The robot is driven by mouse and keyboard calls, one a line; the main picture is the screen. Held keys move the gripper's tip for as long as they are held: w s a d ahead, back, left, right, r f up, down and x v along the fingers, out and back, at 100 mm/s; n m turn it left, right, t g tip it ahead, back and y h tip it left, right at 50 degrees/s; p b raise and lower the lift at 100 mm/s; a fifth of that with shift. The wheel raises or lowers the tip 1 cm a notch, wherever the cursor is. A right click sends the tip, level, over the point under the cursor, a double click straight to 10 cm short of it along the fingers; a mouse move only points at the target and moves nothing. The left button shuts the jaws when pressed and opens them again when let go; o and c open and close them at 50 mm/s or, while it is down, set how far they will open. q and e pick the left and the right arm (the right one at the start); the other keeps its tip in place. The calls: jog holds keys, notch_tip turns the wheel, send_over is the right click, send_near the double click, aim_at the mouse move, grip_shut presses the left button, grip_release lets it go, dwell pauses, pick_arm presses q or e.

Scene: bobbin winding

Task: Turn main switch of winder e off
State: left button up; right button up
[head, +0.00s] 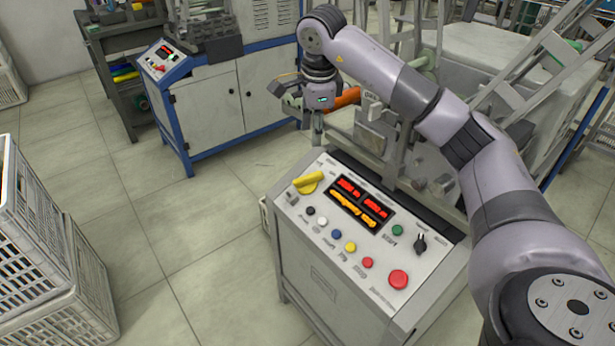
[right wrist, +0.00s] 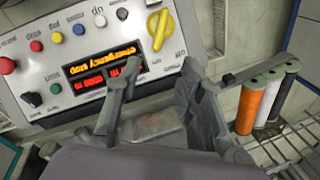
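A winder control panel (head: 325,236) stands in front of me; I cannot read a letter on it. Its yellow rotary switch (head: 309,182) is at the panel's far left corner, and it also shows at the top of the right wrist view (right wrist: 159,30), upside down. My right gripper (head: 318,132) is above and beyond the yellow switch, apart from it. In the right wrist view its two fingers (right wrist: 160,80) are spread with nothing between them. My left gripper is not in view.
The panel also holds a lit display (head: 361,202) with orange text "emergency stop", a red mushroom button (head: 398,279), a black knob (head: 420,243) and several small buttons. Coloured bobbins (right wrist: 265,100) stand beyond. White crates (head: 45,250) are at left; the floor between is clear.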

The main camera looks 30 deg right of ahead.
aim_at(310, 175)
jog(key=b+x, duration=0.2)
jog(key=x, duration=1.4)
jog(key=shift+a, duration=0.15)
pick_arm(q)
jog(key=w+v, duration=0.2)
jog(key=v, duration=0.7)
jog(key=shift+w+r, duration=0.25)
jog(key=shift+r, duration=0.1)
pick_arm(e)
jog(key=shift+w+f, duration=0.2)
jog(key=shift+f, duration=0.4)
jog(key=shift+c, duration=0.2)
grip_shut()
